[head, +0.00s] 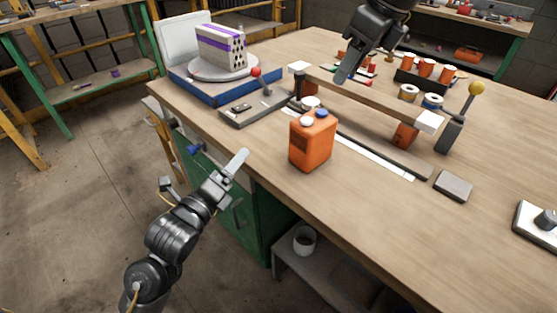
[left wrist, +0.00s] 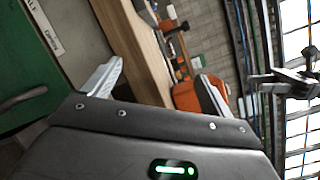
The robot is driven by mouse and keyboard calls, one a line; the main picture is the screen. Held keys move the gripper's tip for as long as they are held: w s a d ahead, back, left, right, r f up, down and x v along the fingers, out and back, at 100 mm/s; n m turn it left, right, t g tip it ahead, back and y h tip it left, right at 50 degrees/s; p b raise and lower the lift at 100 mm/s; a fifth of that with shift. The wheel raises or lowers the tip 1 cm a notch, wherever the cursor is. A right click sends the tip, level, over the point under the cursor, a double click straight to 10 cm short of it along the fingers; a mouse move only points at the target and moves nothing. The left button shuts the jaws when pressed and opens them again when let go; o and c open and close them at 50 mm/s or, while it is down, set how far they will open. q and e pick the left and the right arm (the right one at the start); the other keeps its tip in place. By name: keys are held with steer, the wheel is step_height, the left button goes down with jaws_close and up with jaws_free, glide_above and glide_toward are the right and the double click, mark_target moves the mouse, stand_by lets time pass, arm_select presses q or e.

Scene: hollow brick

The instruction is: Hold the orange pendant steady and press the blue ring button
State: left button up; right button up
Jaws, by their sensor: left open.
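The orange pendant (head: 312,145) stands upright on the workbench near its front edge. Its top has a white round part (head: 306,122) and a blue round button (head: 322,113); whether the blue one is a ring is too small to tell. The pendant's orange body (left wrist: 196,96) also shows in the left wrist view. My left gripper (head: 236,164) is open and empty at the bench's front edge, left of the pendant and apart from it. My right gripper (head: 345,72) is above the bench, behind and right of the pendant, touching nothing visible; its opening cannot be made out.
Behind the pendant is a long rail fixture (head: 365,92) with white end blocks. A hollow brick (head: 221,46) stands on a round plate at the back left. A yellow-knobbed lever (head: 476,90) and a grey block (head: 454,186) are to the right.

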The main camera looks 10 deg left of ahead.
mark_target(313, 140)
arm_select(q)
steer(key=d+r+m+t+h, duration=0.1)
steer(key=d+r+m+h, duration=0.3)
steer(key=r+m, duration=0.45)
steer(key=d+f+m+g, duration=0.1)
steer(key=d+m, duration=0.1)
steer(key=d+f+m+g+h, duration=0.1)
steer(key=d+m+g, duration=0.1)
steer(key=s+d+f+m+g+h, duration=0.1)
steer(key=d+m, duration=0.1)
steer(key=shift+d+f+m+g, duration=0.15)
steer(key=shift+d+m+g, duration=0.1)
steer(key=shift+m+g, duration=0.1)
steer(key=shift+f, duration=0.2)
steer(key=shift+x, duration=5.4)
arm_select(e)
steer(key=shift+s+a, duration=0.1)
arm_select(q)
steer(key=shift+s+d, duration=0.15)
steer(key=shift+d, duration=0.05)
steer(key=c, duration=1.3)
arm_select(e)
steer(key=shift+c, duration=0.2)
jaws_close()
